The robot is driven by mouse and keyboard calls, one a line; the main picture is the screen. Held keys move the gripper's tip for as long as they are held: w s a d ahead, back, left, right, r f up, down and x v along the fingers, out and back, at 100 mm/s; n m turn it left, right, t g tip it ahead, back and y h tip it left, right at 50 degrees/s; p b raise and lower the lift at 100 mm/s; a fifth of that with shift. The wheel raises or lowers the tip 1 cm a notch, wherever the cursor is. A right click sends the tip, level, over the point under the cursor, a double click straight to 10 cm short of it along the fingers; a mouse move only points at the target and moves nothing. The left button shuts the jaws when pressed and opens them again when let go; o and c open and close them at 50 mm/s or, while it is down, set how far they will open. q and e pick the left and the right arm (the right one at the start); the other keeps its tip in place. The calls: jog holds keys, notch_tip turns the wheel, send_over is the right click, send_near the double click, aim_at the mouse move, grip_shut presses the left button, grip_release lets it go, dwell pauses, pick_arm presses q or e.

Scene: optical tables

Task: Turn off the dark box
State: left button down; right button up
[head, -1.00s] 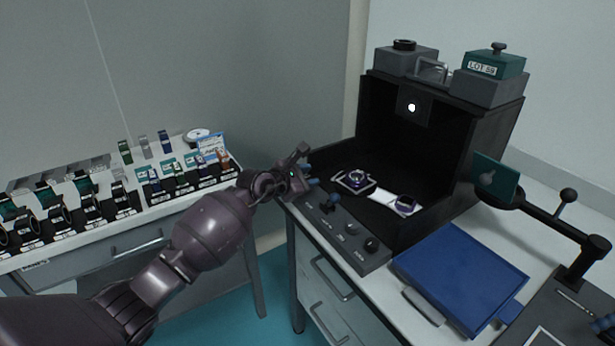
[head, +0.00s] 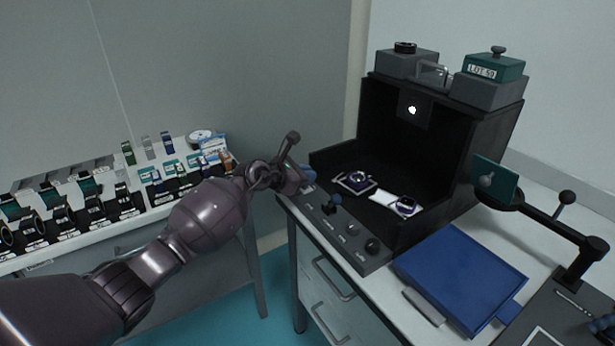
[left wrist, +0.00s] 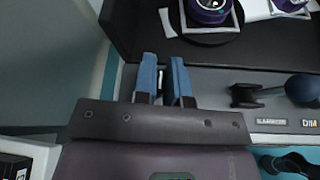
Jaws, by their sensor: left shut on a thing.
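The dark box (head: 480,130) is an open-fronted black enclosure on the right-hand table. A small white light (head: 412,110) glows on its back wall. My left gripper (head: 308,172) is at the panel's far left end. In the left wrist view its two blue fingers (left wrist: 165,82) stand close together on either side of a small light-tipped switch (left wrist: 160,78), mostly hidden between them.
Two watches (head: 354,180) (head: 406,205) lie inside the box. A blue tray (head: 465,275) lies to the right of the panel, and a jointed stand (head: 560,230) holds a green plate beyond it. A watch display table (head: 110,240) is at left, with a floor gap between.

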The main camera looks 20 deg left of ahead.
pick_arm(q)
jog(key=shift+w+a+n+g+h, duration=0.25)
jog(key=shift+a+n+g+h, duration=0.1)
jog(key=shift+n, duration=0.25)
jog(key=n, duration=0.1)
jog(key=n+h, duration=0.1)
jog(key=a+g+b, duration=0.1)
jog(key=shift+w+f+n+h, duration=0.25)
jog(key=shift+w+n+h, duration=0.1)
jog(key=shift+w+n, duration=0.05)
jog(key=shift+w+a+f+n+g+b, duration=0.1)
jog(key=shift+a+n+g+b, duration=0.1)
jog(key=shift+n+g+b, duration=0.15)
jog(key=shift+w+n+h, duration=0.1)
jog(key=shift+n+h, duration=0.3)
jog(key=shift+n, duration=0.05)
jog(key=shift+a, duration=0.1)
jog(key=c, duration=1.2)
grip_release()
